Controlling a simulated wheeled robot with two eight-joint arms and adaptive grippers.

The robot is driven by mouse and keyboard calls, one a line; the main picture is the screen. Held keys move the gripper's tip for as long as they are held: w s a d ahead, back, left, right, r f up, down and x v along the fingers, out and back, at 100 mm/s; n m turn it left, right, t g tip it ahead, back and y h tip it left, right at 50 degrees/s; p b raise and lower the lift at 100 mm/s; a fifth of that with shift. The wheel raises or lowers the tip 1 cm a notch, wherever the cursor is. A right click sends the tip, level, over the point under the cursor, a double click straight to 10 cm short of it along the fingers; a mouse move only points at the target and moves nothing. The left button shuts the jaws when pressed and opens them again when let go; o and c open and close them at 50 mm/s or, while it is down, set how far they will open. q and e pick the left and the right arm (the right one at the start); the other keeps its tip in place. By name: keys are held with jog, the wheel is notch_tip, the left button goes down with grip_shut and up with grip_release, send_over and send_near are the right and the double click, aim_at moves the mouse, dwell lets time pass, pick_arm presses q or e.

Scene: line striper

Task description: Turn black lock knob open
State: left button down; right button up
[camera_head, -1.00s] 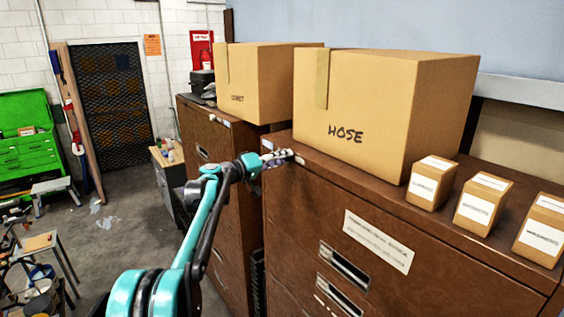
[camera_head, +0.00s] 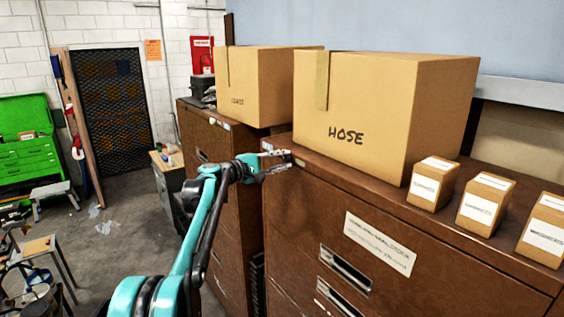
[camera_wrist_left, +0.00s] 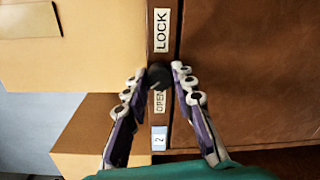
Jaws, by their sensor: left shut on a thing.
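The black lock knob (camera_wrist_left: 158,77) sits on the brown cabinet's edge strip in the left wrist view, between a LOCK label (camera_wrist_left: 161,30) and an OPEN label (camera_wrist_left: 159,101). My left gripper (camera_wrist_left: 159,74) has its fingertips on either side of the knob and is shut on it. In the head view, the left gripper (camera_head: 288,159) is at the upper left corner of the front brown cabinet (camera_head: 300,210). The knob is too small to make out there. My right gripper is not in view.
A large HOSE box (camera_head: 385,110) stands on the cabinet just behind the gripper. A second box (camera_head: 270,90) stands on the farther cabinet (camera_head: 215,150). Small labelled boxes (camera_head: 482,205) line the top at right. Open floor (camera_head: 120,220) lies at left.

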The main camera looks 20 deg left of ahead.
pick_arm(q)
jog(key=shift+n, duration=0.5)
jog(key=c, duration=1.3)
grip_release()
jog(key=shift+o, duration=0.2)
jog(key=v, duration=1.2)
jog(key=shift+f, duration=0.1)
